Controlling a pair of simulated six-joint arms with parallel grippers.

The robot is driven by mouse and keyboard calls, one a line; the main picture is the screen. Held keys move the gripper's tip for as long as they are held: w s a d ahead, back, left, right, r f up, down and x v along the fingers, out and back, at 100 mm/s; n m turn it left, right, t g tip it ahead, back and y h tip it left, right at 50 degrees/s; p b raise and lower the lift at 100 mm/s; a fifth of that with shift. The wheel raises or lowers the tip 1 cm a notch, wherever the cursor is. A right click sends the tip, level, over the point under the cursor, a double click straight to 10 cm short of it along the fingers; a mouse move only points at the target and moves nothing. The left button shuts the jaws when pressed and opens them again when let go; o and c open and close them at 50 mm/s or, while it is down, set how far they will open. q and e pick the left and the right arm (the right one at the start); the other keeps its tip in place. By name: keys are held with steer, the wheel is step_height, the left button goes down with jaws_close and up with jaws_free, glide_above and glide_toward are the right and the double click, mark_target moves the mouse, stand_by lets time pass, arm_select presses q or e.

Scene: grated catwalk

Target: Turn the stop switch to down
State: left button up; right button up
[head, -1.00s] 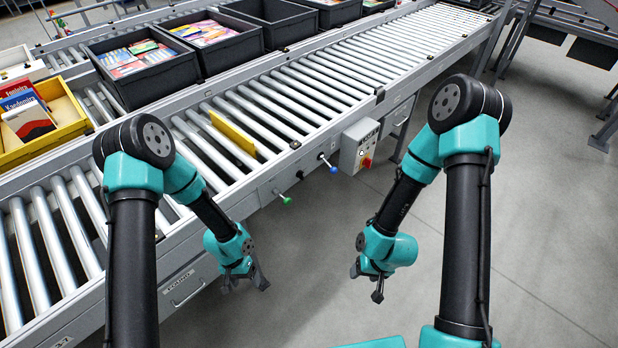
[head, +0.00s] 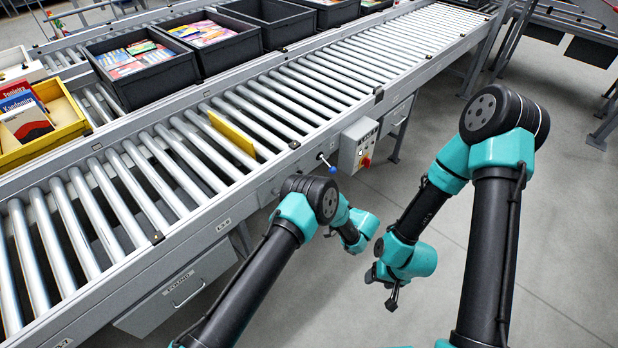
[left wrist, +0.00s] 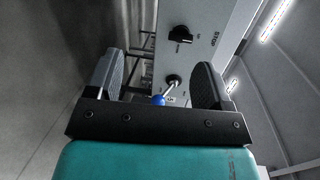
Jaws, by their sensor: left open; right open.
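The stop switch (left wrist: 181,35) is a black turn knob on the grey conveyor side rail, with STOP printed beside it in the left wrist view. Small labels sit near the knob; its exact setting is hard to read. My left gripper (left wrist: 160,68) is open and empty, facing the rail, with the knob beyond its fingers and apart from them. In the head view my left arm covers that part of the rail, and I cannot pick out the knob there. My right gripper (head: 382,289) is open and empty over the floor, away from the conveyor.
A lever with a blue ball (left wrist: 158,100) sticks out of the rail between my left fingers' sides; it also shows in the head view (head: 332,169). A grey control box (head: 358,146) with a red knob is just right. The roller conveyor (head: 130,190) holds a yellow plate (head: 232,135).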

arm_select(q)
steer(key=d+t, duration=0.1)
steer(key=d+r, duration=0.1)
steer(key=d, duration=0.1)
steer(key=d+r+t, duration=0.1)
steer(key=shift+d+t, duration=0.15)
steer(key=shift+t, duration=0.15)
steer(key=x, duration=1.7)
steer(key=shift+a, duration=0.3)
steer(key=shift+c, duration=0.2)
steer(key=c, duration=0.9)
